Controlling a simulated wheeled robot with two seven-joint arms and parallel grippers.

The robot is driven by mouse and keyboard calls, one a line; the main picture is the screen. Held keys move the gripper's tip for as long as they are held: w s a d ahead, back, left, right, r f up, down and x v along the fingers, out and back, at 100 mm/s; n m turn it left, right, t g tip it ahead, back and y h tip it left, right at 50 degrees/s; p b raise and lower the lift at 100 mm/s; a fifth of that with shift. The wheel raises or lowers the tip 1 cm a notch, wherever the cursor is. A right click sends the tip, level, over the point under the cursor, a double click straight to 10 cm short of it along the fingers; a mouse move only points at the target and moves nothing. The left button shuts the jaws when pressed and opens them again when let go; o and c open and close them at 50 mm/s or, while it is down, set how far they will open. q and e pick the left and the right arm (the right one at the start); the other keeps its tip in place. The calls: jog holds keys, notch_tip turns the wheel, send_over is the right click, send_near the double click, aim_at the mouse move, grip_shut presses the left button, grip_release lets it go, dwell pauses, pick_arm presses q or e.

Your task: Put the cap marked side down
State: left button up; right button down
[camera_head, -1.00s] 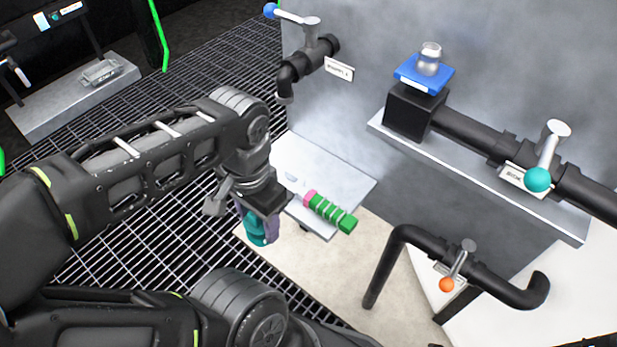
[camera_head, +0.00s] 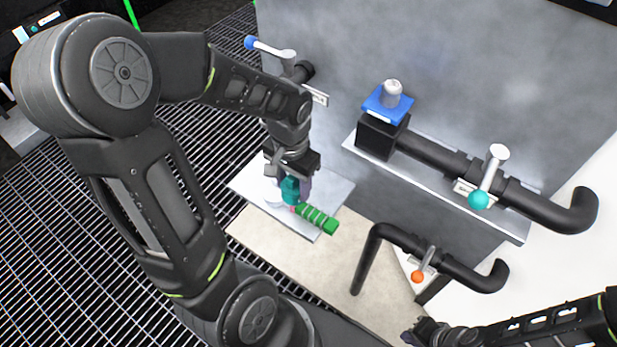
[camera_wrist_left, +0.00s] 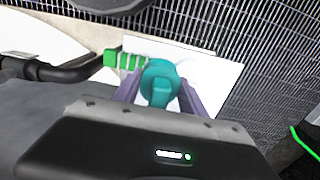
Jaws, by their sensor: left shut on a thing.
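The teal cap (camera_head: 290,189) is held between the fingers of my left gripper (camera_head: 292,186), which is shut on it above the white plate (camera_head: 252,187). In the left wrist view the cap (camera_wrist_left: 160,82) shows as a round teal piece with a raised grip bar, between the two purple-grey fingers (camera_wrist_left: 160,95). I cannot make out a mark on it. The green ribbed cylinder (camera_head: 317,218) lies beside the cap on the plate's front part. My right gripper (camera_head: 418,333) is at the bottom edge in the head view; its jaws are too unclear to judge.
A grey wall block (camera_head: 470,80) stands behind the plate. It carries a black pipe with a teal-knobbed valve (camera_head: 479,199) and a blue-flanged fitting (camera_head: 388,102). A low black pipe with an orange knob (camera_head: 418,276) stands at right. Beige surface (camera_head: 290,255) before the plate is clear.

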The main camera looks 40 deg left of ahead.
pick_arm(q)
jog(key=w, duration=0.5)
jog(key=shift+w, duration=0.4)
notch_tip(320, 180, down, 2)
jog(key=shift+s+f+b, duration=0.15)
jog(key=shift+f+b, duration=0.1)
jog(key=shift+b, duration=0.05)
jog(key=shift+f, duration=0.25)
jog(key=shift+f, duration=0.1)
notch_tip(320, 180, down, 3)
jog(key=shift+f+b, duration=0.1)
jog(key=shift+b, duration=0.3)
jog(key=shift+w+f, duration=0.25)
jog(key=shift+f, duration=0.05)
